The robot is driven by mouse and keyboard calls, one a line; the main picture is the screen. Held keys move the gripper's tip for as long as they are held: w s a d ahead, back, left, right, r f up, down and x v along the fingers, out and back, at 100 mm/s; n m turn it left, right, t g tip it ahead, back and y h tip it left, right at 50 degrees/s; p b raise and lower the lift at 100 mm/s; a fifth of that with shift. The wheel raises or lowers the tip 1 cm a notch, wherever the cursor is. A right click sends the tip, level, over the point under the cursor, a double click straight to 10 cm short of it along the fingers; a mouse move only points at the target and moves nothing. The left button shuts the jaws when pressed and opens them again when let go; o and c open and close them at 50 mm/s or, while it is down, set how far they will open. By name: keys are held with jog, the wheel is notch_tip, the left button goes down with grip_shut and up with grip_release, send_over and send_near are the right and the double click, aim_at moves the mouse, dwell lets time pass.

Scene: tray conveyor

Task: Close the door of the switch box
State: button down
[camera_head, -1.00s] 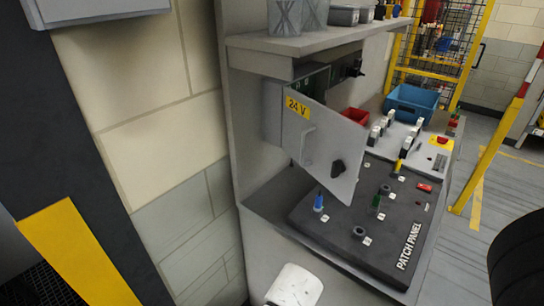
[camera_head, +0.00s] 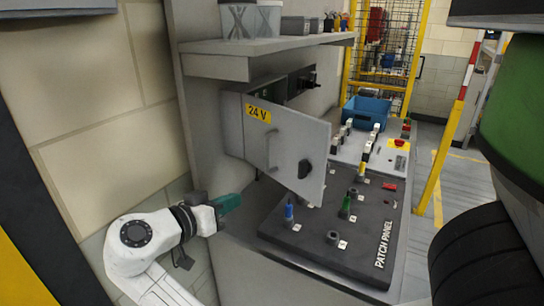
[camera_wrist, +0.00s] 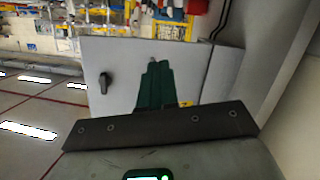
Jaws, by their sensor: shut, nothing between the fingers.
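The switch box (camera_head: 233,125) is mounted under a shelf, and its grey door (camera_head: 290,125) stands open, swung out toward me. The door carries a yellow 24 V label (camera_head: 258,113), a pale handle and a black knob (camera_head: 304,168). My gripper (camera_head: 232,202) is at the lower left, left of and below the door, apart from the handle in this view. Its green fingers are shut and empty. In the wrist view the fingers (camera_wrist: 157,85) appear in front of the grey door (camera_wrist: 125,62), with the knob (camera_wrist: 105,82) left of them and part of the label hidden.
A black patch panel (camera_head: 320,245) with several coloured plugs lies on the bench below the door. A shelf (camera_head: 260,52) overhangs the box. A blue bin (camera_head: 366,110) sits farther back. A wall (camera_head: 90,130) is on the left.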

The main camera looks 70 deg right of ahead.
notch_tip(320, 180, up, 8)
jog(key=a+m+g, duration=0.1)
jog(key=m+g, duration=0.3)
jog(key=m, duration=0.1)
jog(key=p, duration=0.5)
send_near(283, 146)
jog(key=shift+m+h, duration=0.3)
jog(key=shift+h, duration=0.1)
jog(key=x, duration=0.6)
jog(key=shift+s+d+f, duration=0.2)
jog(key=shift+s, duration=0.1)
jog(key=shift+d+f, duration=0.1)
jog(key=shift+f, duration=0.05)
